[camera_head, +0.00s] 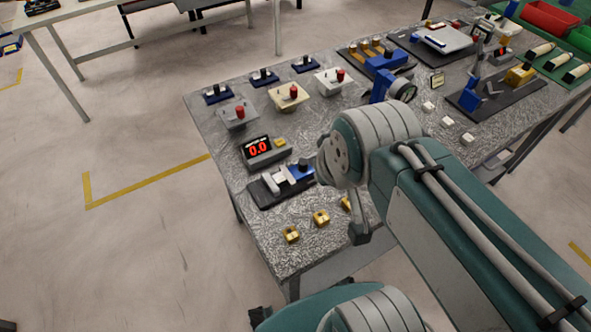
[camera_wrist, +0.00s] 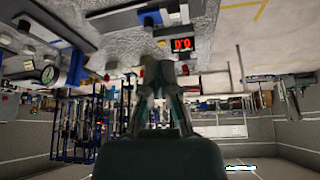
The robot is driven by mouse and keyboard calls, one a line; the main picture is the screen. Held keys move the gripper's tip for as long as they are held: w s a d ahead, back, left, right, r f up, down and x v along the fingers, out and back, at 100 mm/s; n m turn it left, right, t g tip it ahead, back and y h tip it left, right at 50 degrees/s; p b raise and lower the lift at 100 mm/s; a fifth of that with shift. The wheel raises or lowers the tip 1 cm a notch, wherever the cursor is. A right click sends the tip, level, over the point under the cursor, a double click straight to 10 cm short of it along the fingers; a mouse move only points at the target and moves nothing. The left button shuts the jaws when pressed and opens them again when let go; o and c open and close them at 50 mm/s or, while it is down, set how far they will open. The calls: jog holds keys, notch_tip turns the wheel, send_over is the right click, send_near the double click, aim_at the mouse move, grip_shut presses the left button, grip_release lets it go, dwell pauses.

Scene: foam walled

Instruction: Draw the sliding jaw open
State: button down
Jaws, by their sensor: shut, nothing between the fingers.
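The measuring fixture (camera_head: 266,193) is a dark base near the table's left front edge, with pale metal jaw blocks (camera_head: 281,177) and a blue part at its right end (camera_head: 303,168). Part of its right end is close to or behind my arm. A readout (camera_head: 258,148) behind it shows red 0.0. The wrist view is upside down: the jaw blocks (camera_wrist: 176,14) and readout (camera_wrist: 182,44) are at the top. My gripper (camera_wrist: 165,72) is shut and empty, apart from the fixture in that picture. My arm hides it in the head view.
Small brass blocks (camera_head: 321,218) lie in front of the fixture. Several knobbed boxes, such as a cream one (camera_head: 289,97), stand behind it. A dial gauge (camera_head: 404,92) and white blocks (camera_head: 447,122) are to the right. Open floor lies left of the table.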

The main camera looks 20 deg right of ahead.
jog(key=c, duration=0.7)
grip_release()
jog(key=shift+w, duration=0.15)
jog(key=shift+o, duration=1.4)
jog(key=w+d+f+g, duration=0.1)
jog(key=w+g, duration=0.1)
jog(key=w, duration=0.6)
jog(key=shift+f+g, duration=0.25)
jog(key=shift+g, duration=0.05)
jog(key=g, duration=0.3)
send_over(303, 162)
notch_tip(303, 162, down, 6)
jog(key=f, duration=0.1)
jog(key=shift+w+f+m, duration=0.1)
jog(key=shift+f+m, duration=0.05)
jog(key=shift+m, duration=0.25)
notch_tip(303, 162, down, 10)
jog(key=shift+f, duration=0.2)
grip_shut()
